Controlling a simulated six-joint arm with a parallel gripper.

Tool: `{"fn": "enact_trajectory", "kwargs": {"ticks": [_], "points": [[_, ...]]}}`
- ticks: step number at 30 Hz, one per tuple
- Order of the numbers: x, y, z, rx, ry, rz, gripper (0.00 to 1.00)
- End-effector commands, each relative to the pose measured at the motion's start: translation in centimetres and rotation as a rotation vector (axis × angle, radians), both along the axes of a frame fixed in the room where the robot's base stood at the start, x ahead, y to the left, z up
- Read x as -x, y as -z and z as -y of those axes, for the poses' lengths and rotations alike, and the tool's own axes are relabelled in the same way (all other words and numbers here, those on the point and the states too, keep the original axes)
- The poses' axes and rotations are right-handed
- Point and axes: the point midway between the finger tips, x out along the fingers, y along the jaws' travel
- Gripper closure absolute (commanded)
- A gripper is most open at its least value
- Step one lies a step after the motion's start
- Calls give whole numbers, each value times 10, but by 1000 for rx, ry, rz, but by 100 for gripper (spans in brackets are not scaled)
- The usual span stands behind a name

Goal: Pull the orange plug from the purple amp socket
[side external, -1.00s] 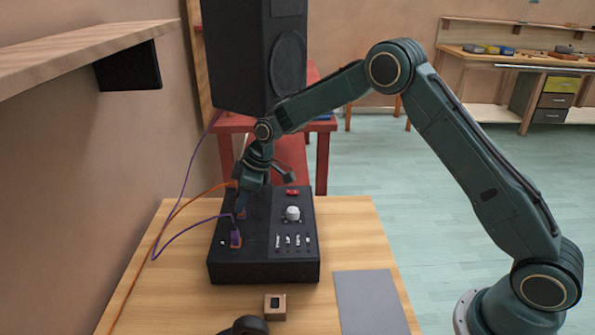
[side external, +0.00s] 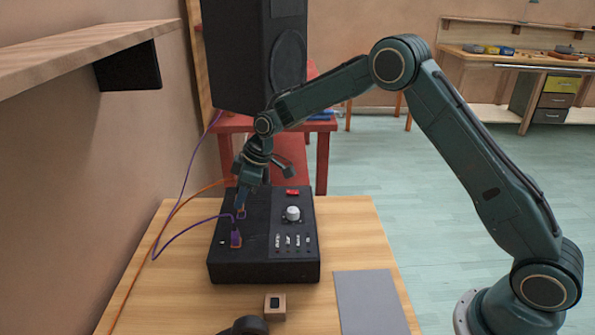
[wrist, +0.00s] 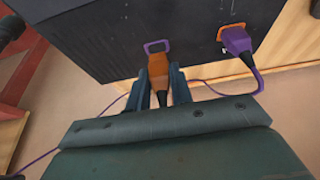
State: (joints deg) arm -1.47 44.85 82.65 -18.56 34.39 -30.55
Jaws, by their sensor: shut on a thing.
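The black amp box (side external: 265,262) stands on the wooden table. My gripper (side external: 242,205) is over its left part and is shut on the orange plug (wrist: 158,72), which sits between the two fingers in the wrist view. The socket's purple frame also shows in the side view (side external: 241,215), below my fingertips. The plug itself is mostly hidden by my gripper there.
A purple plug (wrist: 236,40) sits in the orange-framed socket (wrist: 229,31) beside it, its purple cable looping left. An orange cable (side external: 190,200) runs along the wall side. A black speaker (side external: 250,60) stands behind. A grey mat (side external: 372,300) lies front right.

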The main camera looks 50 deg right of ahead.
Motion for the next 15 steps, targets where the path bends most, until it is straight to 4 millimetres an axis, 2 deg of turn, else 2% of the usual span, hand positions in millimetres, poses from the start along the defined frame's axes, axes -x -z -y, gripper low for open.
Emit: {"fn": "enact_trajectory", "kwargs": {"ticks": [9,15], "points": [[0,-18,0,0,-1,2,100],[0,-22,0,0,-1,1,100]]}}
